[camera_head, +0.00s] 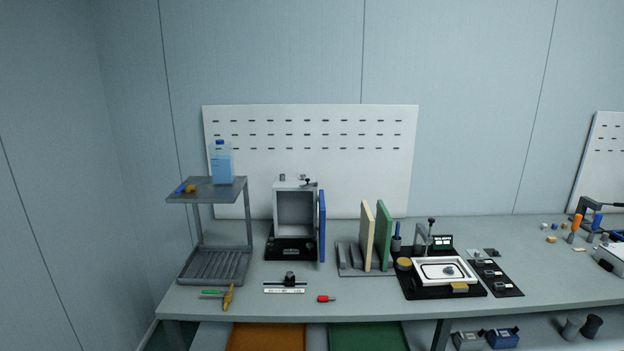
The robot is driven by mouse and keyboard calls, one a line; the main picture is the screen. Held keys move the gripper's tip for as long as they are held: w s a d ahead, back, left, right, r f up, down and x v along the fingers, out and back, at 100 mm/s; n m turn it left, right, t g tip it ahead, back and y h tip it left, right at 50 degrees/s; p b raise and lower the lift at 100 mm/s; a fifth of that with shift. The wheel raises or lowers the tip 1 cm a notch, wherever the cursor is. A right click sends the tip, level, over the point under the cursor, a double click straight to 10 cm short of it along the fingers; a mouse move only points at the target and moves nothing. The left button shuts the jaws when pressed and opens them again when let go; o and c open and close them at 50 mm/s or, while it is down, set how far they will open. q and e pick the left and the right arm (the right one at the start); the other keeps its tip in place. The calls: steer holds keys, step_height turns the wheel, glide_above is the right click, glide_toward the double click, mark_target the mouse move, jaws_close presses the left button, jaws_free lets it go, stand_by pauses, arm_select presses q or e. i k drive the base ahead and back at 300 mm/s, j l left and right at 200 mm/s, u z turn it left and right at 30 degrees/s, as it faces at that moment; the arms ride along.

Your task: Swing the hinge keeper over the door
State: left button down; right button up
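A small grey cabinet (295,213) with an open front stands on a black base (291,248) near the left middle of the bench. Its blue door (322,226) stands open at the right side, seen nearly edge-on. A small keeper with a black knob (308,182) sits on top of the cabinet near its right front edge. It looks clear of the door, but it is too small to tell its exact angle. Neither of my grippers is in view.
A grey shelf rack (247,220) with a blue bottle (221,165) stands left of the cabinet. A rack holds a cream panel (367,235) and a green panel (383,237) to the right. A black block (289,279) and a red tool (324,299) lie in front.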

mark_target(315, 183)
steer(key=i+j+z, duration=0.2)
steer(key=i+z, duration=0.2)
steer(key=i, duration=0.15)
steer(key=i+j+z, duration=0.3)
steer(key=i+z, duration=0.15)
steer(key=i, duration=0.05)
